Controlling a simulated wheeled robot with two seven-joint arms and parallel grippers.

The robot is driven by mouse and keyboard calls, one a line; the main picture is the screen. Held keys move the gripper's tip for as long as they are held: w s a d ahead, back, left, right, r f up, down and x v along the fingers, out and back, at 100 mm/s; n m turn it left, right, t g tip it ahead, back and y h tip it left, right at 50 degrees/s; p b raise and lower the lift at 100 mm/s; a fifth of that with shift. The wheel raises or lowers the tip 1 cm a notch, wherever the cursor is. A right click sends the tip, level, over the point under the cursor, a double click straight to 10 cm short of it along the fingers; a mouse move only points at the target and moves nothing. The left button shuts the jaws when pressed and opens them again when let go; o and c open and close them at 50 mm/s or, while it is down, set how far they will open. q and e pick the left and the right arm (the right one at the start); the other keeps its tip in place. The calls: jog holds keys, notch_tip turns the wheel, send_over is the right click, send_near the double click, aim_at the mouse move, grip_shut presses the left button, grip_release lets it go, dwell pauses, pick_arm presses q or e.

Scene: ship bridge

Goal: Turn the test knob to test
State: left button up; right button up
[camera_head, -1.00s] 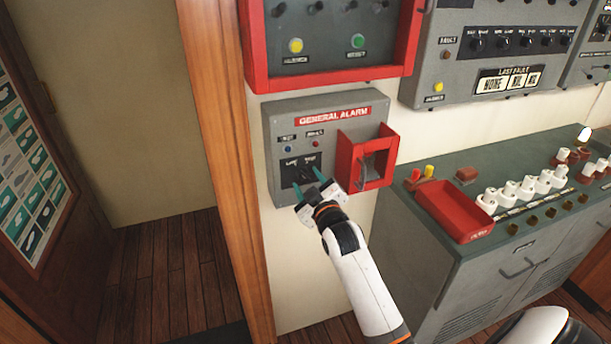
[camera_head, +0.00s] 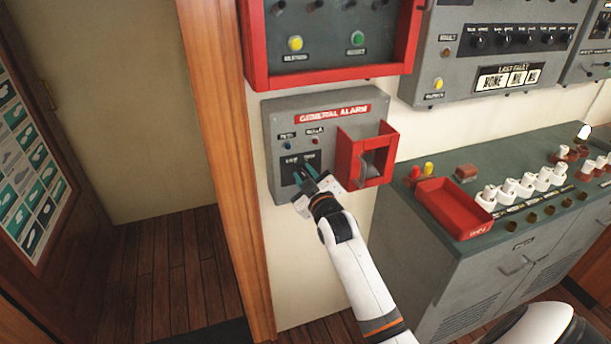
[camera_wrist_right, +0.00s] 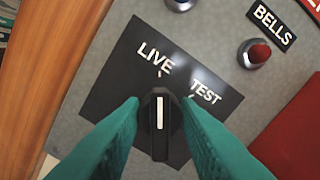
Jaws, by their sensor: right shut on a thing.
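The grey general alarm box (camera_head: 283,116) hangs on the wall, with a black plate marked LIVE and TEST at its lower left. The test knob (camera_wrist_right: 160,125) is black with a white pointer line. In the wrist view the line points up at the mark under LIVE; the TEST mark (camera_wrist_right: 205,92) is to its right. My right gripper (camera_head: 305,176) has its teal fingers on both sides of the knob and is shut on it. In the head view the fingers hide the knob. My left gripper is not in view.
A red open-sided guard (camera_head: 349,158) around a lever sticks out just right of the gripper. A blue lamp (camera_head: 289,146) and a red lamp (camera_head: 315,140) sit above the plate. A grey console (camera_head: 410,235) with a red tray (camera_head: 455,207) stands to the right.

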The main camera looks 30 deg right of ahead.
jog(key=shift+m, duration=0.3)
jog(key=m+p, duration=0.1)
jog(key=m, duration=0.2)
jog(key=shift+r+p, duration=0.15)
jog(key=shift+p, duration=0.25)
jog(key=m+p, duration=0.1)
jog(key=m, duration=0.2)
jog(key=shift+m, duration=0.3)
jog(key=m+p, duration=0.1)
jog(key=m, duration=0.2)
jog(key=shift+m, duration=0.3)
jog(key=shift+d+m+p, duration=0.1)
jog(key=shift+m+p, duration=0.5)
jog(key=shift+m, duration=0.9)
jog(key=o, duration=1)
jog(key=shift+c, duration=0.2)
